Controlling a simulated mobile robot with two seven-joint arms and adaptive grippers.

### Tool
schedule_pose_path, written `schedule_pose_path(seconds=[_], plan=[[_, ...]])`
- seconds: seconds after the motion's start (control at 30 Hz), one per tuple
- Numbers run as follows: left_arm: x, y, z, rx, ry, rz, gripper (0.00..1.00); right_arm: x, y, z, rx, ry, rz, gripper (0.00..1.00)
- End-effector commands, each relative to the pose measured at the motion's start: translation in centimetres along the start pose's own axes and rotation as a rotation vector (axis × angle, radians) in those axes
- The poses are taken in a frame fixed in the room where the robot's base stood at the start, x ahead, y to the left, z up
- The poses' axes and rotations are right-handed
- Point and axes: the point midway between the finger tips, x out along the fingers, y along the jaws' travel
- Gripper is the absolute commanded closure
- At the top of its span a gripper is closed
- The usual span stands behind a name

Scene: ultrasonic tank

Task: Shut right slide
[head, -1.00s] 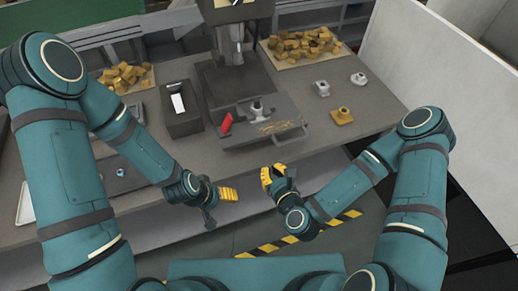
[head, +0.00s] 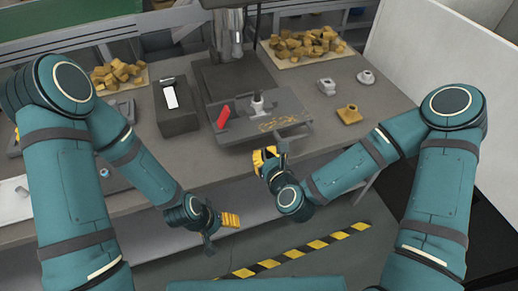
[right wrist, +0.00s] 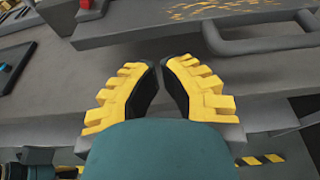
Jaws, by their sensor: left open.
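The machine (head: 222,79) stands on the bench. A grey slide tray (head: 239,132) projects from its front, carrying brown shavings, a red piece (head: 223,117) and a small metal fitting (head: 257,105). A bar handle (right wrist: 262,46) on the tray front shows in the right wrist view. My right gripper (head: 266,155) is just in front of the tray. In the right wrist view, its yellow ribbed fingers (right wrist: 160,65) nearly meet, nothing between them, below and left of the handle. Contact with the tray cannot be told. My left gripper (head: 231,219) is open and empty, lower left.
A black box (head: 178,119) stands left of the machine. Brown blocks lie on boards at back left (head: 118,72) and back right (head: 304,43). Metal parts (head: 326,86) and a brass-coloured part (head: 349,114) stand on the right. A white panel (head: 440,70) bounds the right side.

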Motion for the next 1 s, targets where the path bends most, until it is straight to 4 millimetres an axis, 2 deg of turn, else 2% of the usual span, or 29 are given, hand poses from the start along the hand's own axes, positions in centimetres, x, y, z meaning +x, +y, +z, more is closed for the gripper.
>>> schedule_pose_path(seconds=[0.03, 0.1, 0.2, 0.4, 0.87, 1.0], plan=[[1.0, -0.4, 0.1, 0.001, 0.000, 0.000, 0.30, 0.6, 0.0, -0.3, -0.002, -0.005, -0.001, 1.00], [1.6, -0.6, 0.1, 0.002, 0.000, 0.000, 0.30, 1.2, 0.0, -0.2, -0.001, -0.004, -0.001, 1.00], [1.1, -0.4, 0.0, 0.002, 0.001, 0.000, 0.30, 2.6, 0.0, 0.7, -0.001, -0.004, -0.002, 1.00], [1.1, -0.4, 0.0, 0.002, 0.002, 0.000, 0.30, 4.3, 0.0, 1.2, 0.000, -0.001, -0.001, 1.00], [1.2, -0.4, 0.0, 0.002, 0.002, 0.000, 0.30, 4.7, 0.0, 1.3, 0.001, -0.001, -0.001, 1.00], [1.3, -0.5, 0.0, 0.002, 0.002, 0.000, 0.30, 5.4, 0.0, 1.5, 0.001, -0.001, 0.000, 1.00]])
